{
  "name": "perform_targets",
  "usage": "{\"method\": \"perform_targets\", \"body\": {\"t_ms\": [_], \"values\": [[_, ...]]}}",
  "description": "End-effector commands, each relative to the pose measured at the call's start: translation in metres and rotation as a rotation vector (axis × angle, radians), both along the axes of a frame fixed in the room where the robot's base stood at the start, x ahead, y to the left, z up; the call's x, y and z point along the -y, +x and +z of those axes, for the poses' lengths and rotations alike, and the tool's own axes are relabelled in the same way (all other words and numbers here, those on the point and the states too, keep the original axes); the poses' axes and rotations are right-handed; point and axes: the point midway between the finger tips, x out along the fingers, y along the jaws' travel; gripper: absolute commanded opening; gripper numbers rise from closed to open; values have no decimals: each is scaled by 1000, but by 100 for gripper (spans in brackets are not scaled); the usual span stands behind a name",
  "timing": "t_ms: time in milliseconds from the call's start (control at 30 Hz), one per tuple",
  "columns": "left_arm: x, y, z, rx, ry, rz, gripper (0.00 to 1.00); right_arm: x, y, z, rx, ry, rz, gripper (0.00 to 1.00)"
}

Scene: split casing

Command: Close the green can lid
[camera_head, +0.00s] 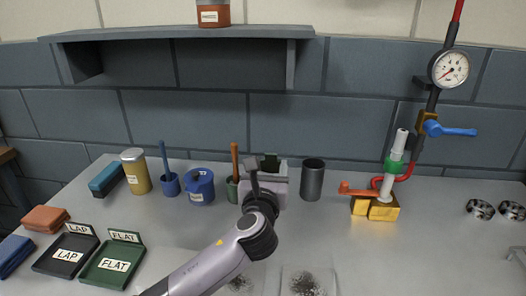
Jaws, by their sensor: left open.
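A dark green piece (271,161) shows just above my left gripper, near the back of the bench; it may be the raised lid of the green can. The can's body is hidden behind my gripper and wrist, if it stands there. My left gripper (265,170) is open, its pale hand in front of or around this piece. I cannot tell whether a finger touches it. My right gripper is not in view.
A green cup with an orange-handled tool (232,190) stands close left of my gripper, and a blue can (200,187) beyond it. A dark grey cylinder (312,180) stands close right. Further right is a yellow-based valve stand (383,210).

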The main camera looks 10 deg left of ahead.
Motion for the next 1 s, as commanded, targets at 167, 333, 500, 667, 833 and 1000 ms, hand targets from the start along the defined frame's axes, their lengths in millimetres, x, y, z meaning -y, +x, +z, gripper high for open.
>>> {"method": "perform_targets", "body": {"t_ms": [167,333,500,667,833,1000], "values": [[0,22,0,0,1,2,60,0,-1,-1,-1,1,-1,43],[0,41,1,0,0,1,60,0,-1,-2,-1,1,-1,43],[0,54,0,1,-1,0,60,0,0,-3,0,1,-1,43],[0,60,0,0,-1,1,60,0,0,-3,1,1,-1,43],[0,61,0,0,-1,0,60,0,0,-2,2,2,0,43],[0,61,0,0,-1,0,50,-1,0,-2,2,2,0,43]]}}
